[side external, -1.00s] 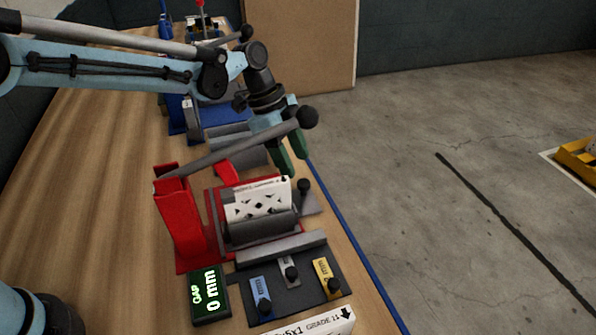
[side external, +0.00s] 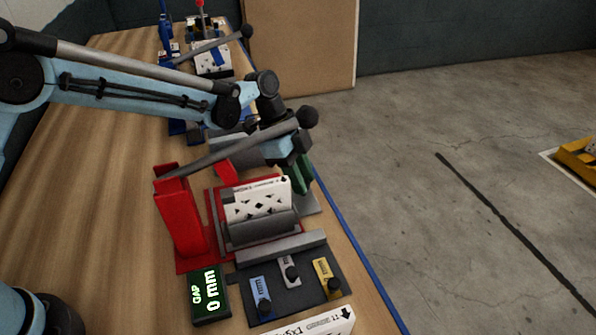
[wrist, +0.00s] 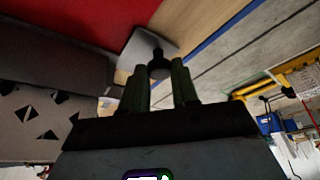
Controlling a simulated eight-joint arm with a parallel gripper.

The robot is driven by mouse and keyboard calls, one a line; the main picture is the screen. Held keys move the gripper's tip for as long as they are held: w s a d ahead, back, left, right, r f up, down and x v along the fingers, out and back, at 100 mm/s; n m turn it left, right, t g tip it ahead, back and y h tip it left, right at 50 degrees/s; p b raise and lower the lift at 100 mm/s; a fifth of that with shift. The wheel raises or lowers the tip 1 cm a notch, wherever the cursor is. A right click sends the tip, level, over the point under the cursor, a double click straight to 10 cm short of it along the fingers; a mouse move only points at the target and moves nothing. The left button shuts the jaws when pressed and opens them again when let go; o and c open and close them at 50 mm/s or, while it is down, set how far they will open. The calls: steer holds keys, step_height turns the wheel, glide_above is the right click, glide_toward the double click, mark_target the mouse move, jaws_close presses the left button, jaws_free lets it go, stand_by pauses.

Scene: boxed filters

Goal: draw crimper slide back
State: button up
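The red crimper (side external: 181,215) stands on the bench, its long grey lever (side external: 225,152) reaching over to the right. A white printed filter box (side external: 257,200) with dark triangle cut-outs lies in its bed. My gripper (side external: 301,178) is low at the bed's far right end, by the grey slide plate (side external: 307,203). In the wrist view the slide's black knob (wrist: 159,66) shows between the two green fingertips of my gripper (wrist: 160,75). The fingers are apart; whether they touch the knob I cannot tell. In the side view the knob is hidden behind the gripper.
The lever's ball end (side external: 308,117) is close to my wrist. A gap display (side external: 209,295) reads 0 mm. A dark rack (side external: 292,300) with several coloured gauges is in front. The blue bench edge (side external: 352,243) runs along the right.

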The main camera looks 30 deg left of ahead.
jaws_close()
steer(key=shift+a, duration=0.1)
steer(key=w+a, duration=0.7)
steer(key=shift+w+a, duration=0.15)
steer(key=shift+w, duration=0.1)
steer(key=o, duration=0.7)
jaws_free()
steer(key=shift+a, duration=0.1)
steer(key=shift+c, duration=0.2)
steer(key=shift+o, duration=1)
steer(key=v, duration=1.2)
